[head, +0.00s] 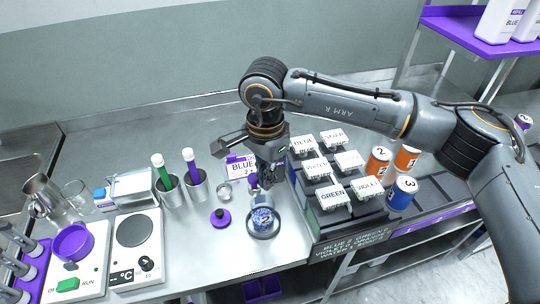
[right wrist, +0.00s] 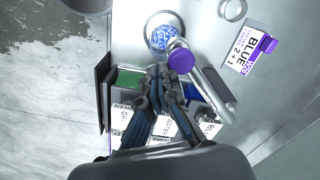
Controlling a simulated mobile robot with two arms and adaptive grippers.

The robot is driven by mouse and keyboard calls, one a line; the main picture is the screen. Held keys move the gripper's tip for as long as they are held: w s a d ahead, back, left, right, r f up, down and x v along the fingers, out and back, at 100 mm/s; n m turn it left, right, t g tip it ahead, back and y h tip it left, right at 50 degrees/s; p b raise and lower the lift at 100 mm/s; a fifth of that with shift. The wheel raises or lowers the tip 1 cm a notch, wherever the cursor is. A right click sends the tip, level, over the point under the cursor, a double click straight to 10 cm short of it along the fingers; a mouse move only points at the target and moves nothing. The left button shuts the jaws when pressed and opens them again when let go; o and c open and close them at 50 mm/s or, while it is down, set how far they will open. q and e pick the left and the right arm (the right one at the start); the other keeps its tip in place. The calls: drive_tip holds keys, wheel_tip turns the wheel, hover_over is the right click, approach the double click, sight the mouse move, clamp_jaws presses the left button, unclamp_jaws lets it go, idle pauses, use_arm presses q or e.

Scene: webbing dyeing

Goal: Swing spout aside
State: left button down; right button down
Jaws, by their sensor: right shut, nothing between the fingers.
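The spout is a pale grey tube (right wrist: 212,92) with a purple tip (right wrist: 180,59) in the right wrist view. Its tip lies by a blue-and-white patterned item (right wrist: 162,37), overlapping its edge in the picture. In the head view the item (head: 263,218) sits in a round metal dish (head: 262,234), and the purple tip (head: 253,181) shows just left of my fingers, with the tube mostly hidden. My right gripper (head: 270,181) is shut and empty, pointing down. In the right wrist view its fingertips (right wrist: 160,74) are beside the spout tip, apparently apart from it. My left gripper is out of view.
Labelled white-lidded containers (head: 333,197) stand in a dark rack right of my gripper, with numbered cans (head: 402,193) beyond. A BLUE card (head: 240,166) stands behind the spout. A purple-knobbed lid (head: 220,218), tube cups (head: 195,186) and a hot plate (head: 135,232) are left.

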sight(250, 177)
idle(0.3)
drive_tip(key=shift+w+a+b, duration=0.2)
drive_tip(key=shift+a+b, duration=0.2)
drive_tip(key=shift+a, duration=0.7)
drive_tip(key=shift+w+a, duration=0.25)
drive_tip(key=shift+a, duration=0.35)
drive_tip(key=shift+w+a+b, duration=0.15)
drive_tip(key=shift+a+b, duration=0.15)
drive_tip(key=shift+a, duration=0.2)
drive_tip(key=shift+w+a, duration=0.3)
drive_tip(key=shift+a, duration=0.2)
drive_tip(key=shift+w+a, duration=0.25)
drive_tip(key=shift+a, duration=0.35)
